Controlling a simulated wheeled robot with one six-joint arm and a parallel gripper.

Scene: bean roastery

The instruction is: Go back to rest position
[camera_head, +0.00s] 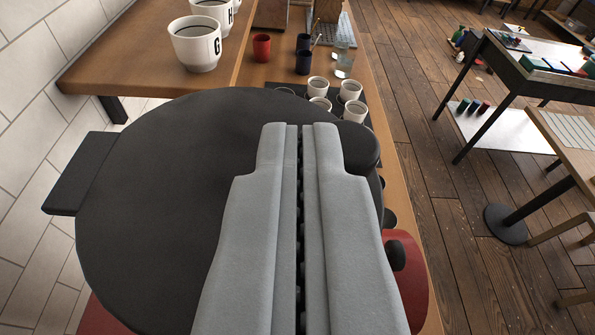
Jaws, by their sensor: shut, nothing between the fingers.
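My gripper (299,128) fills the lower middle of the view. Its two grey fingers lie side by side with only a narrow dark slot between them. It is shut and empty. It sits in front of a large dark round surface (140,200), which it partly covers. I cannot tell how far apart they are.
A wooden counter (385,145) bears several small white cups (352,110), a red cup (262,47) and dark cups. Large lettered cups (195,45) stand on a wooden shelf (120,70) at upper left. White tiled wall at left; tables (540,85) and open wooden floor (440,180) at right.

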